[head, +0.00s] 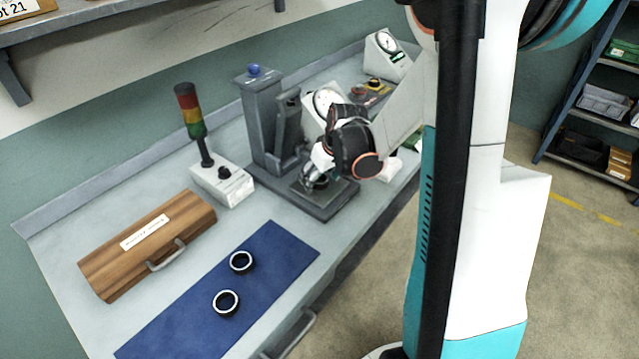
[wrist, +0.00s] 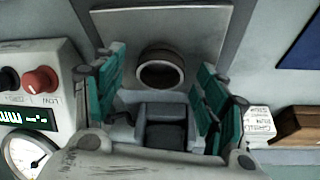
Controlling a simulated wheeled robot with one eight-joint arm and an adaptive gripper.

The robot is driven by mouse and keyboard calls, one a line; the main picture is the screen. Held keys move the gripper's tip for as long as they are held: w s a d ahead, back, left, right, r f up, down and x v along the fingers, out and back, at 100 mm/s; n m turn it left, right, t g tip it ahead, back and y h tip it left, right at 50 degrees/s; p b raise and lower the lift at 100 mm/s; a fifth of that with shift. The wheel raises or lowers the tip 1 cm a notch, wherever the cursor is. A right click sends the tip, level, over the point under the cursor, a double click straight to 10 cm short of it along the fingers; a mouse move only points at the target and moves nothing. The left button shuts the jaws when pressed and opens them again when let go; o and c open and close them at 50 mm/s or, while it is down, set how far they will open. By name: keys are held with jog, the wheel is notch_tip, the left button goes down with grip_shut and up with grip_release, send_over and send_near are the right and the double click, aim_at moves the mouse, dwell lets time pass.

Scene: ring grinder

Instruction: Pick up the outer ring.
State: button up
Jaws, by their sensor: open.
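A dark ring with a lighter rim (wrist: 161,70) lies on the grey base plate (wrist: 195,25) in the wrist view, just ahead of and between the fingertips. In the head view this ring (head: 318,182) sits on the base of the grey press stand, partly hidden by my gripper (head: 313,172). My gripper (wrist: 162,62) is open, its teal-padded fingers on either side of the ring with nothing held. Whether the pads touch the ring cannot be told. Two more dark rings with pale rims, one farther (head: 242,262) and one nearer (head: 226,303), lie apart on the blue mat (head: 285,250).
The grey press column (head: 258,115) stands right behind my gripper. A signal light (head: 190,110) on a white box and a wooden case (head: 150,240) stand to the left. A gauge unit with red knob (wrist: 40,80) is close on the left in the wrist view.

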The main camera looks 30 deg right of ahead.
jog(key=shift+r, duration=0.1)
jog(key=shift+c, duration=0.2)
jog(key=c, duration=1.3)
jog(key=shift+o, duration=0.2)
